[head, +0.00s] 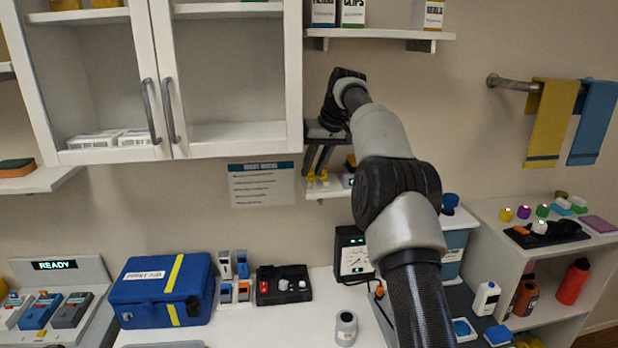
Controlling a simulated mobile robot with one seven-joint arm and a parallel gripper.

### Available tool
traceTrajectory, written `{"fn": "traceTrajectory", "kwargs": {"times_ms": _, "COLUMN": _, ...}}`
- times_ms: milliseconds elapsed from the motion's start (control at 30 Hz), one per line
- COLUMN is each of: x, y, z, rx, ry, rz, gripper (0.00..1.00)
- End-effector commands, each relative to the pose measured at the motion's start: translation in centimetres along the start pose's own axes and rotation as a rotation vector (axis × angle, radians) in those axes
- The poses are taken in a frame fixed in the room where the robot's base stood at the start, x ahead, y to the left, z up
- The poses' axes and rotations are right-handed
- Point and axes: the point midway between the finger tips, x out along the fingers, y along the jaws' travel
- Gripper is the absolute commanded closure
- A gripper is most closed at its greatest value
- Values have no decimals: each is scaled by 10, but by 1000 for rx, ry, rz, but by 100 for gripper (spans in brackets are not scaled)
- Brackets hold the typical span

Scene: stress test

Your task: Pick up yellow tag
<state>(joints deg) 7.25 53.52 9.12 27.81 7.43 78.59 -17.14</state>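My gripper (317,168) points down over a small white wall shelf (330,193), just right of the wall cabinet. Its two dark fingers are apart. Small yellow pieces (323,178) show right at the fingertips, on or just above the shelf; one of them may be the yellow tag. They are too small to tell their shape, or whether the fingers touch them. Another yellow-orange item (351,160) is on the same shelf to the right, partly hidden by my arm.
The white cabinet (225,140) stands close left of my gripper. A higher shelf (380,35) with boxes is above. Below, the counter holds a blue case (160,290), a black tray (283,286), a meter (352,255) and a grey jar (346,328).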

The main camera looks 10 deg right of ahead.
Motion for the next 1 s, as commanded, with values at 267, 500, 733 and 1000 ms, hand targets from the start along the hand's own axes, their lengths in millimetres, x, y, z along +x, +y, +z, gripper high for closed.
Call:
{"fn": "traceTrajectory", "kwargs": {"times_ms": 267, "x": 15, "y": 7, "z": 11, "rx": 8, "ry": -35, "rz": 7, "gripper": 100}}
{"fn": "traceTrajectory", "kwargs": {"times_ms": 500, "x": 15, "y": 6, "z": 11, "rx": 7, "ry": -35, "rz": 5, "gripper": 100}}
{"fn": "traceTrajectory", "kwargs": {"times_ms": 733, "x": 15, "y": 5, "z": 11, "rx": 6, "ry": -34, "rz": 3, "gripper": 100}}
{"fn": "traceTrajectory", "kwargs": {"times_ms": 1000, "x": 2, "y": -4, "z": 9, "rx": 4, "ry": -30, "rz": 1, "gripper": 100}}
